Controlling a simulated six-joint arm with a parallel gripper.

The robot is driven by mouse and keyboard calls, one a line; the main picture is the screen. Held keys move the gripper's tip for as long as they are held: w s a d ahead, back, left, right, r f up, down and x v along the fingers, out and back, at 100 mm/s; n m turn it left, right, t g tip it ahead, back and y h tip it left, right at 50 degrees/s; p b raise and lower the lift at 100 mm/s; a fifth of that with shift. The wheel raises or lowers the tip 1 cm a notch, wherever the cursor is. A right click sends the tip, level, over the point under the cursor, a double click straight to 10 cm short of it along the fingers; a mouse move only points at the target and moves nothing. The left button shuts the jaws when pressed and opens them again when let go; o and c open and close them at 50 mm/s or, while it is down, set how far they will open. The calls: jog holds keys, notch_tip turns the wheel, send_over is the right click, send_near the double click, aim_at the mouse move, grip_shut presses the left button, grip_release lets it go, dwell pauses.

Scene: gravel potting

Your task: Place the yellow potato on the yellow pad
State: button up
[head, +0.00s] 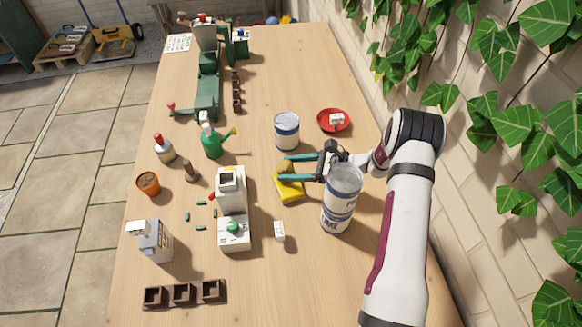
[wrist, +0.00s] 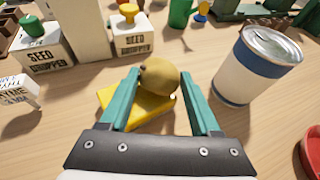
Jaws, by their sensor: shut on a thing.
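The yellow potato (wrist: 159,76) is a brownish-yellow lump between the two teal fingers of my gripper (wrist: 160,82) in the wrist view. My gripper (head: 287,167) is shut on it, and in the head view the fingers hide most of the potato. The yellow pad (wrist: 152,110) lies on the table below and behind the potato in the wrist view. In the head view the pad (head: 291,191) is right under the fingers. The potato overlaps the pad in the picture; I cannot tell whether it touches it.
A large tin (head: 341,205) stands close to my gripper on the near side. Another blue-and-white tin (head: 286,131) stands just beyond it. A red saucer (head: 333,120) is at the far right. White seed dispensers (head: 232,205) stand left of the pad, with a small white label (head: 279,230) nearby.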

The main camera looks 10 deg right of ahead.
jog(key=o, duration=1.4)
jog(key=shift+f, duration=0.1)
jog(key=shift+d+r, duration=0.25)
jog(key=v, duration=0.7)
jog(key=shift+s, duration=0.1)
